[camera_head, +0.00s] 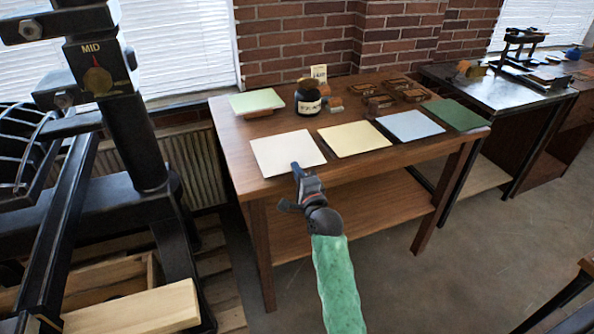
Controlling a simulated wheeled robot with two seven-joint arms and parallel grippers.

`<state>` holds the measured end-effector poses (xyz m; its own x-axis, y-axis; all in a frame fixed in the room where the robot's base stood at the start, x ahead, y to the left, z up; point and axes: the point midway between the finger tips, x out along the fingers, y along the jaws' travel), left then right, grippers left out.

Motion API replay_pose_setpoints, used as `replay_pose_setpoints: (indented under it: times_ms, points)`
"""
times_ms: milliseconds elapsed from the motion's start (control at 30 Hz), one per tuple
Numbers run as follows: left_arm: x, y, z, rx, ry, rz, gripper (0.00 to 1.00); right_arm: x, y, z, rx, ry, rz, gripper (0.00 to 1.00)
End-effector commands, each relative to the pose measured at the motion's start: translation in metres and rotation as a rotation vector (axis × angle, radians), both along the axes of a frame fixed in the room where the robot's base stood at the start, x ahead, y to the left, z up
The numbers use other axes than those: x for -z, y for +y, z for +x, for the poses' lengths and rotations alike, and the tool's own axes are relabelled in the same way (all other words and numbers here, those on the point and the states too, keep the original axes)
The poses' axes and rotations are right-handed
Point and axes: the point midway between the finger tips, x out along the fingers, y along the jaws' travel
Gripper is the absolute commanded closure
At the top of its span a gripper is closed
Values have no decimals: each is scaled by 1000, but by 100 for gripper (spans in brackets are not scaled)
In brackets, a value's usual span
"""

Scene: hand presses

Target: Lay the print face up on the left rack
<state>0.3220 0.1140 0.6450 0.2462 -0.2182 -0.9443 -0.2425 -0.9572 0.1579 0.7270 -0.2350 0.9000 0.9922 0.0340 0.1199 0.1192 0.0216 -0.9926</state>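My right gripper (297,170) is at the front edge of a white sheet (287,152) on the wooden table. Its fingertips are small and overlap the sheet's edge in the picture; I cannot tell whether they are open or hold the sheet. Beside the white sheet lie a pale yellow sheet (354,138), a pale blue sheet (410,125) and a dark green sheet (456,114). I cannot tell which of these is the print; no printed marks show. Curved dark bars (30,150) at the far left could be a rack, partly cut off. My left gripper is not in view.
The wooden table (232,150) also holds a pale green pad (256,101), a dark jar (308,98) and several wooden blocks (404,90). A large black press (125,110) stands at the left. Another table (505,90) stands at the right. Floor is clear in front.

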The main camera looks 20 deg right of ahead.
Motion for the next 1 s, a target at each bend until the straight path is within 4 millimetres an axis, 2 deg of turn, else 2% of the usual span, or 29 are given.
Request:
replay_pose_setpoints:
  times_ms: [367, 500, 700, 767, 1000]
  points:
    - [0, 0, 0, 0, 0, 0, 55, 2, 0, 0, 0, 3, 0, 100]
    - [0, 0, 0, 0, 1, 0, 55, 2, 0, 0, 0, 3, 0, 73]
    - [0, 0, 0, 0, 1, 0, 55, 1, 0, 0, 0, 2, 0, 73]
    - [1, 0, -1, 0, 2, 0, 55, 1, 0, 0, 0, 2, 0, 66]
    - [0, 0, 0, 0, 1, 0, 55, 1, 0, 0, 0, 1, 0, 66]
